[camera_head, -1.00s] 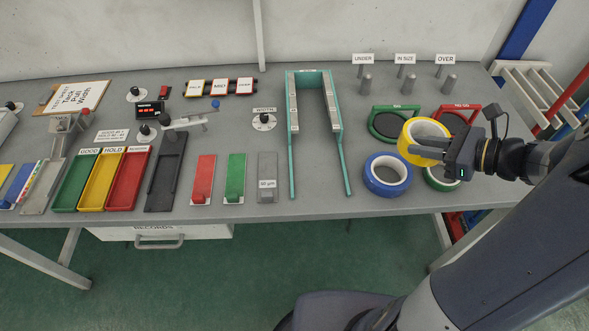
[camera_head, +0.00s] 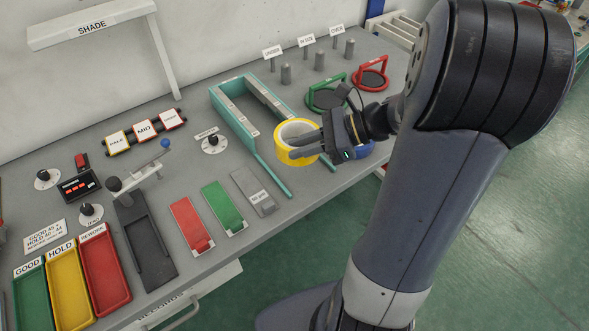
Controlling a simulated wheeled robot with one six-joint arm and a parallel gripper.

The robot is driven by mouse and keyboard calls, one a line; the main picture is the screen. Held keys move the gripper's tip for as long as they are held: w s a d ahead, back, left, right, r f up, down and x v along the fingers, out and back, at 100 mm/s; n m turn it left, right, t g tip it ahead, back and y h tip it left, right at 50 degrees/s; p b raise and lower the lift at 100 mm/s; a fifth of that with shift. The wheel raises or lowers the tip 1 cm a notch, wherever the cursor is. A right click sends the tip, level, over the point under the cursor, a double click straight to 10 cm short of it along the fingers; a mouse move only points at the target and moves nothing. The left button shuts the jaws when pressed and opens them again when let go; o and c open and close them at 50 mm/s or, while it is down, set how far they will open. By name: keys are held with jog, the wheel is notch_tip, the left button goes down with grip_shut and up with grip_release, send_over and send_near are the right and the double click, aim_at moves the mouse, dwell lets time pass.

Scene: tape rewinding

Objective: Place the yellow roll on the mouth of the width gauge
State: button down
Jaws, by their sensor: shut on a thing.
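My gripper (camera_head: 322,144) is shut on the yellow roll (camera_head: 288,153), with a finger at its right side. The roll is held up with its hole facing mostly upward. The width gauge (camera_head: 228,119) is a teal U-shaped frame with pale inner strips, lying on the bench to the left of the roll. Its open mouth faces the bench's front edge. The roll appears beside and partly in front of the gauge's right arm, which it partly hides; its exact height above the bench is hard to tell.
A blue roll (camera_head: 362,152) lies behind my gripper, mostly hidden. Green (camera_head: 326,94) and red (camera_head: 370,76) ring stands are at the back right. A grey block (camera_head: 253,191) and green (camera_head: 224,208) and red (camera_head: 192,226) pieces lie left of the mouth.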

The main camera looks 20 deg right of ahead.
notch_tip(320, 180, down, 7)
jog(key=shift+r+b, duration=0.1)
jog(key=shift+b, duration=0.25)
jog(key=c, duration=1.3)
grip_release()
jog(key=shift+c, duration=0.2)
jog(key=shift+d, duration=0.15)
jog(key=v, duration=1.1)
jog(key=shift+d+r, duration=0.2)
jog(key=shift+d, duration=0.15)
jog(key=shift+s, duration=0.15)
